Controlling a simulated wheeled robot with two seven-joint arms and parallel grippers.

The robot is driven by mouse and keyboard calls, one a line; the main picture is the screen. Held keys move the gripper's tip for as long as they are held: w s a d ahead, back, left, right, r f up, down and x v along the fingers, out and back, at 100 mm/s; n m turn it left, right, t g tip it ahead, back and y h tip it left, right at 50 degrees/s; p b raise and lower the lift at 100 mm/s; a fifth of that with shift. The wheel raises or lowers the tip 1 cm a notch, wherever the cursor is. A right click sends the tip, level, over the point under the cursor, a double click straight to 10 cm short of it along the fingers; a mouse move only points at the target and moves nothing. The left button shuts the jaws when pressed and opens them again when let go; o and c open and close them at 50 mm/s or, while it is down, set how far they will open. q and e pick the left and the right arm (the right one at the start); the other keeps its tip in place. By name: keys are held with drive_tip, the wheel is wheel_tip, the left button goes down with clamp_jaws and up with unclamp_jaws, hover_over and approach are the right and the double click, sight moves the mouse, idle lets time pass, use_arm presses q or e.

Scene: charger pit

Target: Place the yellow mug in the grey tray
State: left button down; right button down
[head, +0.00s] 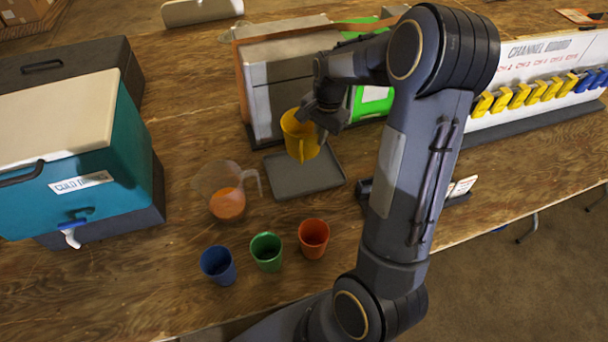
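The yellow mug (299,137) is at my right gripper (318,120), above the back part of the grey tray (302,180). It looks upright or slightly tilted, and its handle faces me. The gripper's fingers are at the mug's right side and rim and appear closed on it; the far finger is partly hidden. I cannot tell for sure how high the mug is above the tray. The tray lies flat on the wooden table and its visible part is empty. My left gripper is not in view.
A clear pitcher (226,192) with orange liquid stands left of the tray. Blue (217,265), green (266,252) and orange (313,238) cups stand in front. A teal cooler (85,150) is at left, a grey box (285,80) behind the tray, a channel board (530,75) at right.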

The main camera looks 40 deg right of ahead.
wheel_tip(320, 180, down, 10)
drive_tip(key=shift+f, duration=0.1)
idle(0.4)
drive_tip(key=shift+f, duration=0.1)
drive_tip(key=shift+f, duration=0.15)
drive_tip(key=c, duration=1.6)
unclamp_jaws()
